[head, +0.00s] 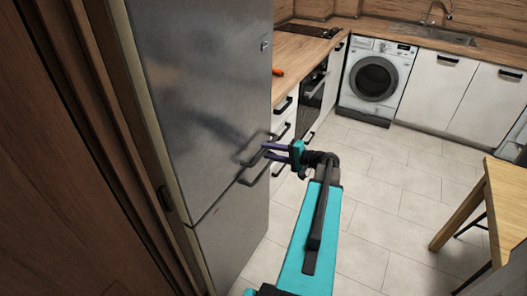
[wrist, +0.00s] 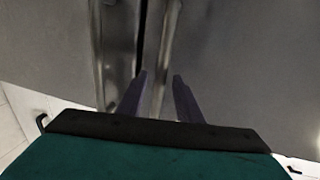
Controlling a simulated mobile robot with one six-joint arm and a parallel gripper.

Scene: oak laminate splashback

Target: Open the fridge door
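The grey fridge (head: 205,95) stands at the left in the head view, with an upper and a lower door, both looking shut. The upper door's handle (head: 252,147) and the lower door's handle (head: 250,178) sit close to the seam. My gripper (head: 265,151) is at the upper handle, its purple fingers pointing at the door. In the wrist view my gripper (wrist: 159,77) has its fingers apart, with one handle bar (wrist: 168,40) running between them and gaps at the sides. Another bar (wrist: 106,50) lies outside the left finger. Contact cannot be told.
Counter drawers (head: 284,125) adjoin the fridge's right side. A washing machine (head: 376,80) and white cabinets (head: 440,90) line the back. A wooden table (head: 480,210) stands at the right. Tiled floor (head: 380,200) is clear between. A wooden panel (head: 50,170) is close at the left.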

